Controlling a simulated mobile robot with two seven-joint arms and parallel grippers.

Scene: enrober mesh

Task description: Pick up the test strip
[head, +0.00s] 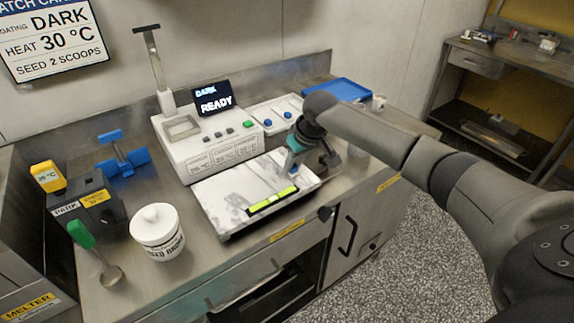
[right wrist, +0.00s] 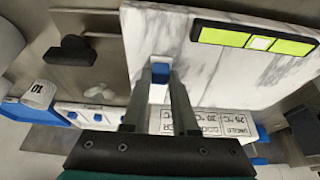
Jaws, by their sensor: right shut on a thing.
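My right gripper (head: 291,158) is over the right back part of a white marble slab (head: 222,192). In the right wrist view its fingers (right wrist: 160,74) are shut on a narrow piece with a blue end, which I take for the test strip (right wrist: 159,72). A white part shows between the fingers below the blue end. The strip is small in the head view, and I cannot tell whether it touches the slab. A black bar with yellow-green fields (head: 272,201) lies on the slab's front right; it also shows in the right wrist view (right wrist: 250,40). My left gripper is not in view.
A white lidded tub (head: 157,235), a green-handled scoop (head: 83,236), a dark block (head: 92,208) and a blue stand (head: 122,158) are left. A blue tray (head: 340,90) is at the back right.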

